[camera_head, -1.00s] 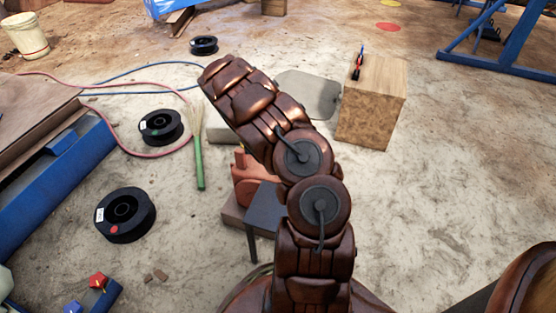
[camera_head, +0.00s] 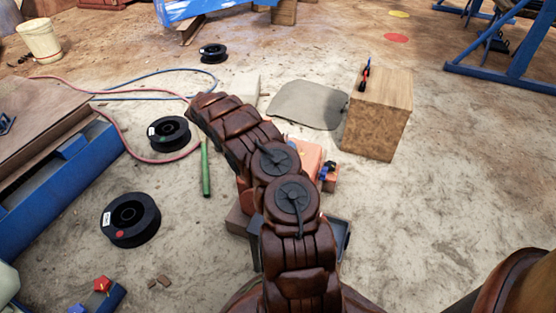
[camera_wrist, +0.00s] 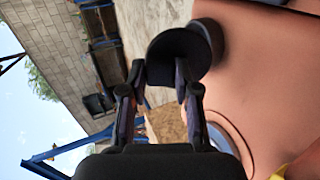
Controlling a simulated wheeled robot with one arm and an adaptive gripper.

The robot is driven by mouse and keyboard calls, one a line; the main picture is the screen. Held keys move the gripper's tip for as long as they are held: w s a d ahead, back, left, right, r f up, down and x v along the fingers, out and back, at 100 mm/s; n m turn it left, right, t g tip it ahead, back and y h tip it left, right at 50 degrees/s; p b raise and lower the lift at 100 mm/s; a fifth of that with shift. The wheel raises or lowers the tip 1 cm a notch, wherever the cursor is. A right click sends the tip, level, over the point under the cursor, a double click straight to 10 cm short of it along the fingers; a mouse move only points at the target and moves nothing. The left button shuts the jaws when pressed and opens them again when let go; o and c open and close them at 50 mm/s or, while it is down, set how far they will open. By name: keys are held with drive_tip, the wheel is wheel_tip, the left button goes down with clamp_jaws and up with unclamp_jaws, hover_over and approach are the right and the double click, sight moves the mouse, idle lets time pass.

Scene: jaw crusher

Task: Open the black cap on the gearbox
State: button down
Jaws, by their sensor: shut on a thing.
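The orange gearbox (camera_wrist: 262,85) fills the right side of the wrist view. In the head view the gearbox (camera_head: 307,152) shows partly behind my arm. In the wrist view a dark round neck (camera_wrist: 209,38) stands out from its face, with the flat, round black cap (camera_wrist: 178,56) in front of it. My gripper (camera_wrist: 160,76) is shut on the cap near its edge. The cap looks turned at an angle to the neck, but the exact contact is hard to see in shadow. My fingertips are hidden in the head view.
A wooden block (camera_head: 372,125) with a small tool on top stands right of the gearbox. A grey flat sheet (camera_head: 305,106) lies behind it. Black spools (camera_head: 131,219), a green stick (camera_head: 205,168) and hoses lie to the left. The floor at right is mostly clear.

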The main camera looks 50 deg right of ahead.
drive_tip(key=shift+w, duration=0.15)
idle(0.5)
drive_tip(key=c, duration=0.8)
unclamp_jaws()
drive_tip(key=shift+c, duration=0.2)
